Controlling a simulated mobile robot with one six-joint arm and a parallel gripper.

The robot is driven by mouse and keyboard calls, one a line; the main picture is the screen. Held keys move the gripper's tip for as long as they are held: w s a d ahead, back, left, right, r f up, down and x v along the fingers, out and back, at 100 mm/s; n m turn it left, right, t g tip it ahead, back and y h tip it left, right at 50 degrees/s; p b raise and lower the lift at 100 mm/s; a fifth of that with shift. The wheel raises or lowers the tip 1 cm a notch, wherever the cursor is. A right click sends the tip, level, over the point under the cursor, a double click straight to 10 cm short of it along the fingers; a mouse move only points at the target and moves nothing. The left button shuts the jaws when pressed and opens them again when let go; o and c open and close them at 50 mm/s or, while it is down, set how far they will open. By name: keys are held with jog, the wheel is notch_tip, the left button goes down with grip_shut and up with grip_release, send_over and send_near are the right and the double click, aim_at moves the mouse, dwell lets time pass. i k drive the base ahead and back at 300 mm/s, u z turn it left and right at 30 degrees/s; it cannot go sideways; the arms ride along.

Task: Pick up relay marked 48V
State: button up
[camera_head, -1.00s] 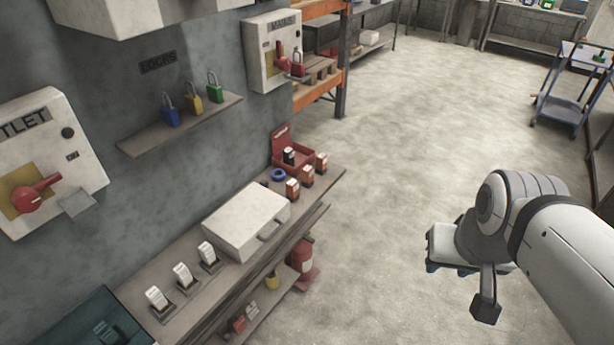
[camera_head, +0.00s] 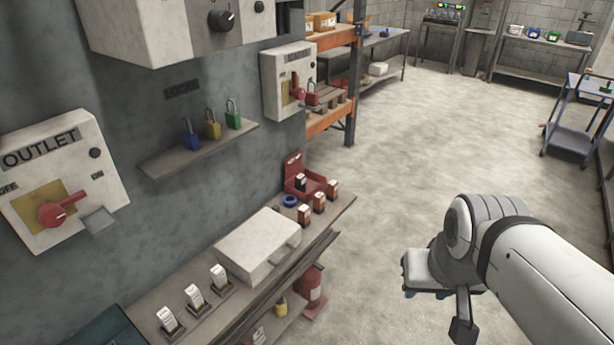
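Several small relay-like blocks stand on the wall bench. Three orange-and-white ones, the nearest (camera_head: 304,214), a middle one (camera_head: 319,202) and a far one (camera_head: 332,189), stand near the bench's right end. A dark one (camera_head: 300,182) is in an open red case (camera_head: 295,168). Three white ones (camera_head: 168,320) (camera_head: 194,296) (camera_head: 219,277) sit in dark holders at the front left. Their markings are too small to read, so I cannot tell which is 48V. My gripper (camera_head: 437,300) hangs over the floor, right of the bench and apart from it; its finger opening is unclear.
A white case (camera_head: 258,244) and a blue ring (camera_head: 290,201) lie on the bench (camera_head: 345,203). Above are a shelf (camera_head: 160,167) with padlocks and an OUTLET switch box (camera_head: 88,165). A red extinguisher (camera_head: 311,287) stands below. The floor (camera_head: 430,130) to the right is clear.

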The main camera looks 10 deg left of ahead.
aim_at(319, 198)
jog(key=u, duration=0.1)
jog(key=i, duration=1.3)
jog(key=z, duration=0.4)
